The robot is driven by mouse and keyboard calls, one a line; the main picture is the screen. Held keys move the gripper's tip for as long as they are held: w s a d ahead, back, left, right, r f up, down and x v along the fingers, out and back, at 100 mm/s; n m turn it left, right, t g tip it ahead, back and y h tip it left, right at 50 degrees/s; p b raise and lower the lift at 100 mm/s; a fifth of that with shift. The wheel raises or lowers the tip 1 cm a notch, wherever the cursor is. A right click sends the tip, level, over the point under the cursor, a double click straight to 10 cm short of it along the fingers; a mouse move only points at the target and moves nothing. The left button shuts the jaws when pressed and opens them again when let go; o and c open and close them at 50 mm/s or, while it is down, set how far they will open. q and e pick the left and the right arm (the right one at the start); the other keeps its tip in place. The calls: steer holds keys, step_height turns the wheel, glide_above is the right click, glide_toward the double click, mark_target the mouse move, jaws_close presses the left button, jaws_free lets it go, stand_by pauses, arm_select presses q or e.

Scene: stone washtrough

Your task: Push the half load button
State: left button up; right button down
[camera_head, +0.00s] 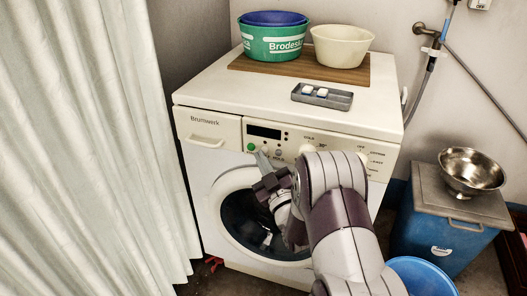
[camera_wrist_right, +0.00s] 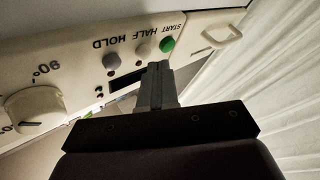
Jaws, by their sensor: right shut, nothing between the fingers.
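The white washing machine (camera_head: 215,158) has a row of small buttons on its front panel. The cream half load button (camera_wrist_right: 143,50), labelled HALF, sits between the green START button (camera_wrist_right: 167,44) and the grey HOLD button (camera_wrist_right: 112,61) in the right wrist view. In the head view the green button (camera_head: 251,147) shows, while the half load button is hard to make out by my fingertips. My right gripper (camera_head: 262,157) is shut and empty, its tips close to the panel. In the wrist view its tips (camera_wrist_right: 158,66) appear just below HALF and START; I cannot tell whether they touch.
A large dial (camera_wrist_right: 35,108) is beside the buttons. A detergent drawer (camera_head: 206,137) is at the panel's left. A grey tray (camera_head: 322,96) and tubs stand on top. A white curtain (camera_head: 90,150) hangs at left; a blue bin (camera_head: 425,235) stands at right.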

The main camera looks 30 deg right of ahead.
steer(key=s+a, duration=0.4)
steer(key=shift+a+p, duration=0.3)
steer(key=shift+p, duration=0.05)
steer(key=shift+w, duration=0.1)
